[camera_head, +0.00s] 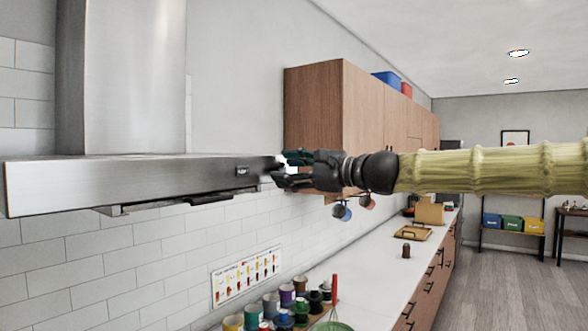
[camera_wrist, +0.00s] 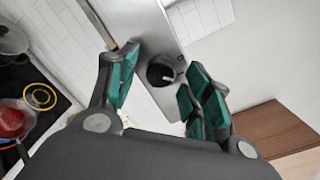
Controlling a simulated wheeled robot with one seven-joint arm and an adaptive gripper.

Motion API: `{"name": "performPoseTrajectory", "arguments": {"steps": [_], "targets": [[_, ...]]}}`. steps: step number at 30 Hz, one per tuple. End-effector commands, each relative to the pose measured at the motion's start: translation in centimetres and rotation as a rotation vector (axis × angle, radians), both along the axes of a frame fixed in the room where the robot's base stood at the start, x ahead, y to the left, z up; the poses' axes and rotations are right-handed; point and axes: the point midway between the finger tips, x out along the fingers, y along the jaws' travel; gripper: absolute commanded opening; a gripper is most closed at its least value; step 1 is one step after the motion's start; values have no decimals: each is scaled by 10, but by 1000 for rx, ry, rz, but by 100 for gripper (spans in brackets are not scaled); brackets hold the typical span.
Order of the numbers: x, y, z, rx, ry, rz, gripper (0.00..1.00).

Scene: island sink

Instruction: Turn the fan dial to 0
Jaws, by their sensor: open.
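The range hood (camera_head: 120,183) is a long steel panel on the left in the head view, and its steel face (camera_wrist: 150,25) also shows in the wrist view. A round black fan dial (camera_wrist: 161,71) with a light pointer mark sits on that face. My gripper (camera_wrist: 160,82) is open, with one green-padded finger on each side of the dial in the picture. I cannot tell whether either finger touches it. In the head view my gripper (camera_head: 282,168) is at the hood's right end, and the dial is hidden there. The dial's number markings are not readable.
A wooden wall cabinet (camera_head: 345,110) hangs close behind my gripper. Below are a white counter (camera_head: 385,270) with several colored containers, and hanging mugs (camera_head: 342,211). The wrist view shows a black stovetop (camera_wrist: 35,85) with a pot (camera_wrist: 12,40) and a red pan (camera_wrist: 12,122).

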Motion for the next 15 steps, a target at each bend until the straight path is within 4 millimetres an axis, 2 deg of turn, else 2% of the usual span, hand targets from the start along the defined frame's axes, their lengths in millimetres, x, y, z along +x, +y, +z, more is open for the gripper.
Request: {"name": "performPoseTrajectory", "arguments": {"steps": [5,12,14,15], "targets": [[0,0,0,0,0,0,48],[0,-1,0,0,0,0,4],[0,-1,0,0,0,0,4],[0,-12,1,1,-2,-1,3]]}}
